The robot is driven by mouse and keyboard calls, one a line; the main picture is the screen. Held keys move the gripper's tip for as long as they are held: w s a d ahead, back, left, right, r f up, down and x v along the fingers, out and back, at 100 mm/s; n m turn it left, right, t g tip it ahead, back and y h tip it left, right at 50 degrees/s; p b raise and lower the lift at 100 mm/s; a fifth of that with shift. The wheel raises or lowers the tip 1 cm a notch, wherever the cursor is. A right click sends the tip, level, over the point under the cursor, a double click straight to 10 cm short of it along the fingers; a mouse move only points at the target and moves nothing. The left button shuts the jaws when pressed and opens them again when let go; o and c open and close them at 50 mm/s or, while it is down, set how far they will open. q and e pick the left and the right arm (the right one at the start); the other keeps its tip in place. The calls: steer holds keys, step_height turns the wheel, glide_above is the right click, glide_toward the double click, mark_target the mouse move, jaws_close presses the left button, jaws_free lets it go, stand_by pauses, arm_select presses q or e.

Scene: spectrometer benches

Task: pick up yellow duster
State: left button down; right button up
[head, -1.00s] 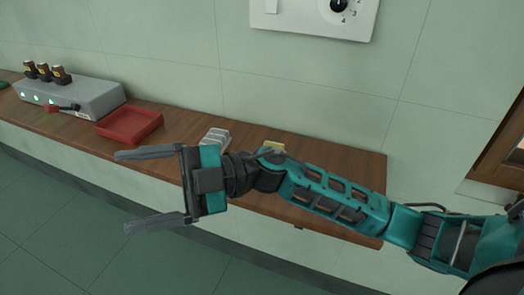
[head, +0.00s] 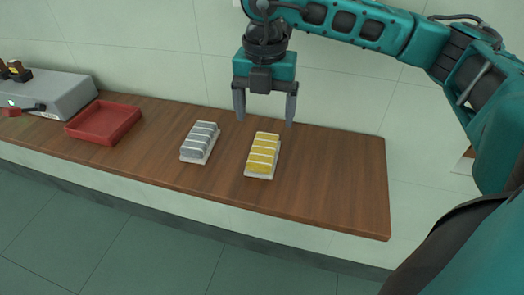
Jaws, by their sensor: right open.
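The yellow duster (head: 263,152) lies on the wooden bench, a yellow block with pale stripes on a white base. My right gripper (head: 265,122) points down with its two fingers spread. It appears above the far end of the duster and apart from it, with nothing between the fingers. How high it is over the bench is hard to tell. My left gripper is not in the picture.
A grey duster (head: 200,142) lies left of the yellow one. A red tray (head: 104,122) and a grey box with switches (head: 55,95) stand farther left. The wooden bench (head: 335,180) is clear on the right, and the wall is close behind.

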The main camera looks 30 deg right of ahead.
glide_above(263, 148)
steer(key=f, duration=0.4)
steer(key=shift+s+f, duration=0.3)
steer(key=shift+w+f, duration=0.15)
steer(key=shift+f, duration=1.15)
steer(key=shift+w+f, duration=0.15)
steer(key=shift+f, duration=1.15)
steer(key=c, duration=1.2)
